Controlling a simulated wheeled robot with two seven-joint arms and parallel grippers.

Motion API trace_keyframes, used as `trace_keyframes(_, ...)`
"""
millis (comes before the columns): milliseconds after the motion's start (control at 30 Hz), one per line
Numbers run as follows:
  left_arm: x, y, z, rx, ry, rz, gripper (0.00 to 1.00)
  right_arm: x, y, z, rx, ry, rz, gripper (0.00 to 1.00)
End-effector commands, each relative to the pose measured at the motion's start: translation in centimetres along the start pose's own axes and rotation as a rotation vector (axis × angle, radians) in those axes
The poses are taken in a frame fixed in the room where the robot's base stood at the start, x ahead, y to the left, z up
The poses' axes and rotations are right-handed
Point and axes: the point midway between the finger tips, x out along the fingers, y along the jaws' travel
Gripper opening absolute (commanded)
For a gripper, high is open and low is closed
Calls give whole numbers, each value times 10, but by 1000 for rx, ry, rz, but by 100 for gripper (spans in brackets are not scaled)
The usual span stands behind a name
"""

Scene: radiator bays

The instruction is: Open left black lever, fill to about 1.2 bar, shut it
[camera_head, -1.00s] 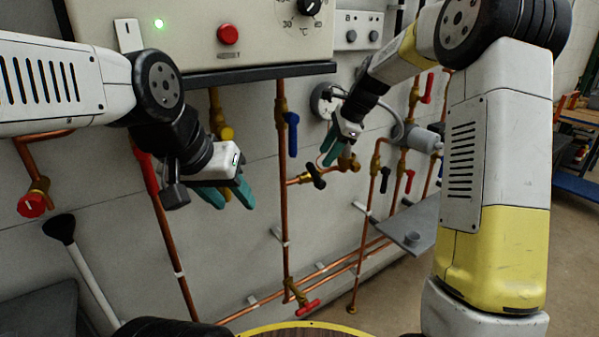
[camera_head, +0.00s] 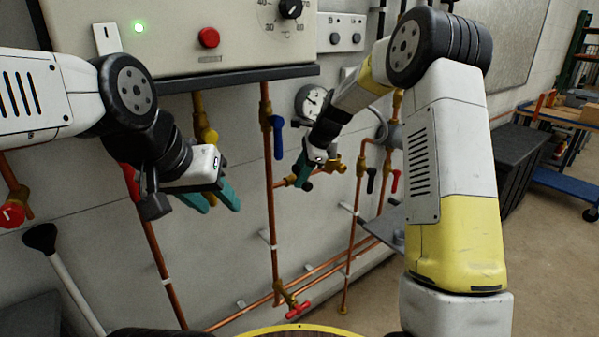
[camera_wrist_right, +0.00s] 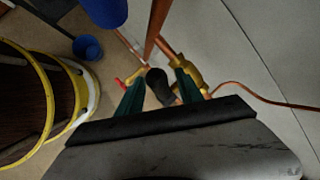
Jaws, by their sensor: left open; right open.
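The left black lever (camera_wrist_right: 160,86) sits on a brass valve (camera_wrist_right: 189,73). In the right wrist view it lies between the two teal fingers of my right gripper (camera_wrist_right: 158,80), which is open around or just above it; contact cannot be told. In the head view my right gripper (camera_head: 303,170) hides most of this lever. The white round pressure gauge (camera_head: 311,100) is behind my right arm, partly covered, and its reading is too small to tell. My left gripper (camera_head: 220,203) is open and empty in front of the wall, left of the blue-lever pipe.
A second black lever (camera_head: 371,180) and a red lever (camera_head: 395,180) hang to the right. A blue lever (camera_head: 278,137) is on the pipe to the left. A red tap (camera_head: 298,309) is low down. The boiler (camera_head: 200,35) hangs above.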

Motion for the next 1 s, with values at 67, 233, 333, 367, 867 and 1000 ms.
trace_keyframes(67, 0, 0, 0, 0, 0, 0, 43, 0, 0, 0, 0, 0, 0, 33)
trace_keyframes(233, 0, 0, 0, 0, 0, 0, 43, 0, 0, 0, 0, 0, 0, 0)
trace_keyframes(333, 0, 0, 0, 0, 0, 0, 43, 0, 0, 0, 0, 0, 0, 0)
trace_keyframes(367, 0, 0, 0, 0, 0, 0, 43, 0, 0, 0, 0, 0, 0, 0)
trace_keyframes(867, 0, 0, 0, 0, 0, 0, 43, -1, 0, 0, 0, 0, -1, 0)
trace_keyframes(1000, 0, 0, 0, 0, 0, 0, 43, -1, 0, 0, 0, 0, -1, 0)
